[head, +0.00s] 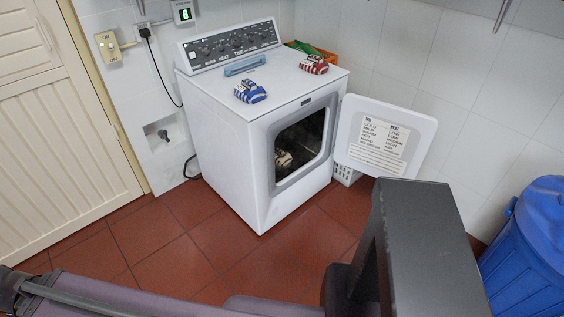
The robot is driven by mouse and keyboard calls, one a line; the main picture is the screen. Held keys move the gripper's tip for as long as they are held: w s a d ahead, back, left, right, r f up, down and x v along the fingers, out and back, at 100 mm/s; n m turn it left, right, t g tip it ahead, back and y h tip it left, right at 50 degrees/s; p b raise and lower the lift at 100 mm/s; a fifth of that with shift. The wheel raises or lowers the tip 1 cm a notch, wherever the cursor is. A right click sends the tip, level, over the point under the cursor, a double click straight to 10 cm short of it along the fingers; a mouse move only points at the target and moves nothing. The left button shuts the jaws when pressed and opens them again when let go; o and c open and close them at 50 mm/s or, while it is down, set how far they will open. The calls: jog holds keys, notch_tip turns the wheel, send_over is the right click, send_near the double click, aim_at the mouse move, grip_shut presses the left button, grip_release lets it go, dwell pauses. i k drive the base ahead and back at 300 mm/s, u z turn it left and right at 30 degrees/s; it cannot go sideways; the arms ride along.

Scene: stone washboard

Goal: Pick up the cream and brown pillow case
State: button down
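A cream and brown cloth bundle (284,160), which looks like the pillow case, lies inside the white dryer (254,190), low in its open front opening. It is small and in shadow, so its folds and full outline are hard to tell. Part of it may be hidden by the rim of the opening. My gripper is not recognisable in the head view; only parts of my own body show along the bottom and lower right.
The dryer door (384,135) stands open to the right, with a white basket (347,172) behind it. Blue-striped (250,91) and red-striped (314,64) folded items lie on top. A blue bin (527,250) stands at right. Tiled floor (190,262) in front is clear.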

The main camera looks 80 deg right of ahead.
aim_at(283, 157)
jog(key=k, duration=0.95)
jog(key=z, duration=2.35)
jog(key=i, duration=1.1)
jog(key=u, duration=0.1)
